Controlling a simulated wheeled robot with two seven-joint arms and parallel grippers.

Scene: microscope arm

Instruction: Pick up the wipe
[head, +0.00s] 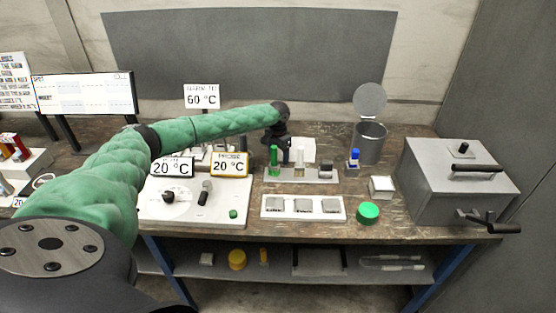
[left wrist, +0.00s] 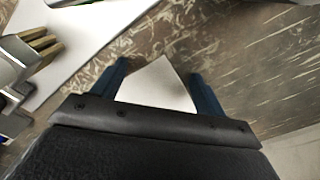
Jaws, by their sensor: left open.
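A white flat piece that looks like the wipe (head: 307,146) lies on the table behind the small rack of vials in the head view. In the left wrist view the white wipe (left wrist: 158,88) lies on the worn tabletop between my two blue fingers, its near part hidden by the gripper body. My left gripper (head: 285,155) points down beside it in the head view, partly hidden by the rack's vials. In the left wrist view the left gripper (left wrist: 160,70) is open, with a finger on each side of the wipe. My right gripper is not in view.
The grey rack (head: 300,175) with a green-capped vial stands in front. A metal canister (head: 370,145) with raised lid and a grey lidded box (head: 460,180) stand to the right. A white panel (head: 190,210) with temperature signs is left. Bare table lies behind the gripper.

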